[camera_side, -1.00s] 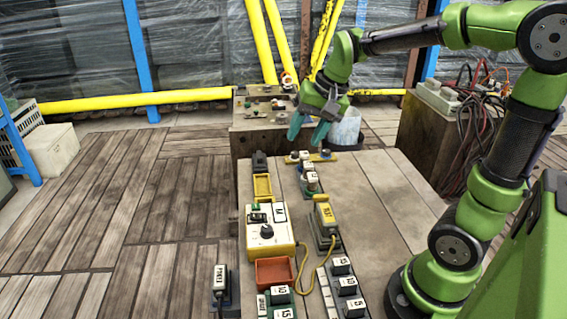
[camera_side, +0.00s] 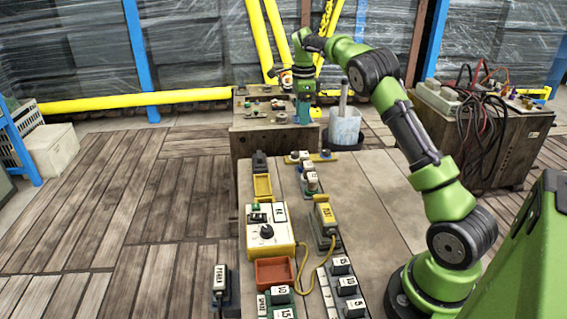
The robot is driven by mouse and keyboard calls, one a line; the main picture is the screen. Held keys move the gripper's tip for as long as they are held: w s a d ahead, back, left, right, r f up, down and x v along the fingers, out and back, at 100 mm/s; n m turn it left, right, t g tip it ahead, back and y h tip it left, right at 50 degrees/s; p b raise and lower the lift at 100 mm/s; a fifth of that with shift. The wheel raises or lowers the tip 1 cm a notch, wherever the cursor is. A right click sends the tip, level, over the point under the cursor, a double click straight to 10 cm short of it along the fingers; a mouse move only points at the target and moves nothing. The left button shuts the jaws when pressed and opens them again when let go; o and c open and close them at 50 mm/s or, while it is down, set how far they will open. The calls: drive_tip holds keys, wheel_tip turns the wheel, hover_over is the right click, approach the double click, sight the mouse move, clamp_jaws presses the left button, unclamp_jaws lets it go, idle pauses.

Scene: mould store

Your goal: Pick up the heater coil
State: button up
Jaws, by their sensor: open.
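My gripper (camera_side: 302,112) is at the back, over the right part of the far bench (camera_side: 262,145), with its teal fingers pointing down. It is open. The fingers show nearly edge-on, and I cannot tell whether anything is between them. Small parts lie on the far bench top, among them a dark round piece (camera_side: 281,117) just left of the fingers. I cannot tell which of these parts, if any, is the heater coil.
A translucent bucket (camera_side: 344,128) with a grey upright cylinder stands right of the far bench. The near table (camera_side: 385,195) holds a yellow control box (camera_side: 267,236), a yellow-topped device (camera_side: 325,222) and an orange tray (camera_side: 274,272). Cables hang from a cabinet (camera_side: 515,140) at right.

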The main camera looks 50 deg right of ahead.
hover_over(304, 153)
drive_tip(key=f, duration=0.9)
drive_tip(key=shift+w+a+f, duration=0.1)
drive_tip(key=shift+w+a, duration=0.2)
drive_tip(key=shift+s+d+f, duration=0.1)
drive_tip(key=shift+s+f, duration=0.05)
drive_tip(key=shift+f, duration=0.75)
drive_tip(key=shift+s+d+f, duration=0.1)
drive_tip(key=shift+s+f, duration=0.05)
drive_tip(key=shift+f, duration=0.75)
drive_tip(key=shift+s+d+f, duration=0.1)
drive_tip(key=shift+s+f, duration=0.05)
drive_tip(key=shift+f, duration=0.75)
drive_tip(key=c, duration=0.7)
drive_tip(key=shift+c, duration=0.4)
drive_tip(key=shift+r, duration=0.1)
